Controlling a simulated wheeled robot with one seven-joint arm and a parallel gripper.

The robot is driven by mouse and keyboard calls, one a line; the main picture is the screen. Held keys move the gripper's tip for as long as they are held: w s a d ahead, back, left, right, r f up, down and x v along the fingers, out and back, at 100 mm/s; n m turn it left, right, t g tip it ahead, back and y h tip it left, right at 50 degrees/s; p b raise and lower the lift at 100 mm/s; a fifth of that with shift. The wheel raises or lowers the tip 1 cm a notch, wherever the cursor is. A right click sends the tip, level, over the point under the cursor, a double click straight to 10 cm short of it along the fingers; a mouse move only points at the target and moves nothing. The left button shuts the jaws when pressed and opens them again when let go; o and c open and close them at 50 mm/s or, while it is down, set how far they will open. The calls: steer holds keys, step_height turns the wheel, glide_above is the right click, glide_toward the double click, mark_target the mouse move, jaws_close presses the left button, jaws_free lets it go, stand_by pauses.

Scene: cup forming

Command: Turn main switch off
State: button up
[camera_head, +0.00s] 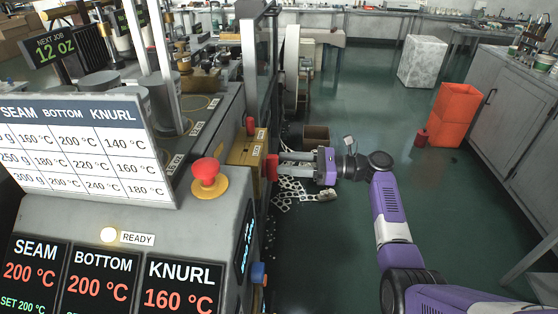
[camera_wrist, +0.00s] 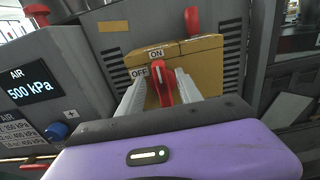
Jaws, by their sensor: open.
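The main switch is a red handle (camera_wrist: 162,88) on the front of a yellow box (camera_wrist: 204,62). In the wrist view the handle stands nearly upright and its upper end points to the ON label (camera_wrist: 156,54). The OFF label (camera_wrist: 138,72) is to its left. My gripper (camera_wrist: 161,80) is open, with one pale finger on each side of the handle; I cannot tell whether either touches it. In the head view my gripper (camera_head: 281,166) reaches left to the red handle (camera_head: 271,168) on the side of the yellow box (camera_head: 246,156).
A second red lever (camera_wrist: 192,20) rises above the yellow box. A red mushroom button (camera_head: 207,172) sits on the machine panel at left. A blue knob (camera_wrist: 57,131) is beside the air display (camera_wrist: 29,88). Open green floor lies right of the machine, with orange bins (camera_head: 455,113) beyond.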

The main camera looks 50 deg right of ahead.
steer(key=shift+x, duration=1.25)
jaws_close()
